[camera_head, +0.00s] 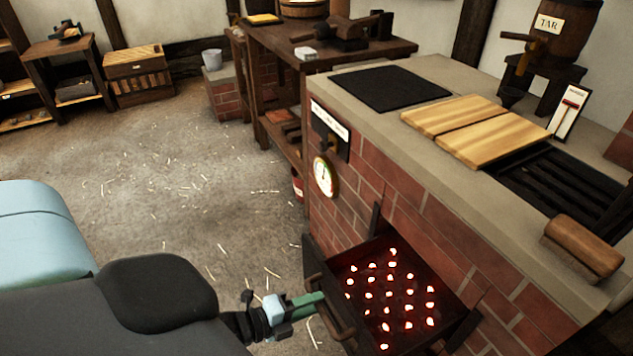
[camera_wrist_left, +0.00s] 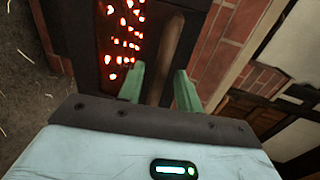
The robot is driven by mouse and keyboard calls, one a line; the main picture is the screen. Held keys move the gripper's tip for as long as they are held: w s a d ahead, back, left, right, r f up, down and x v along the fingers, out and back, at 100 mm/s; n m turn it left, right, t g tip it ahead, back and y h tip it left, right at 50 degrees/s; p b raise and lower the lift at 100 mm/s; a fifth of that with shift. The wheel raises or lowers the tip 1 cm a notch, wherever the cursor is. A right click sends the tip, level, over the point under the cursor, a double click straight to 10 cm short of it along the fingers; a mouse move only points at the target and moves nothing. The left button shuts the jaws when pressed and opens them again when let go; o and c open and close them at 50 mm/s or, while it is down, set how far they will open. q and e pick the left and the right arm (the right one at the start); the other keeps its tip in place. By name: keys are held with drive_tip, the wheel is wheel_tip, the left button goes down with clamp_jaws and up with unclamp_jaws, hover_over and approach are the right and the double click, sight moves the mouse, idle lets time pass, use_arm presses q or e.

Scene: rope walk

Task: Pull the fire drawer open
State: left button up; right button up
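The fire drawer (camera_head: 455,328) stands pulled out from the brick hearth, its inside full of glowing red coals. Its brown bar handle (camera_head: 338,322) runs across the front. My left gripper (camera_head: 318,302), with green fingers, is at this handle. The coals (camera_wrist_left: 122,40) show beyond the left finger there. My right gripper is not in view.
The floor (camera_head: 170,190) to the left is clear except for straw.

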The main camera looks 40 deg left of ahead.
use_arm(q)
drive_tip(key=v, duration=0.5)
drive_tip(key=shift+s+p, duration=0.3)
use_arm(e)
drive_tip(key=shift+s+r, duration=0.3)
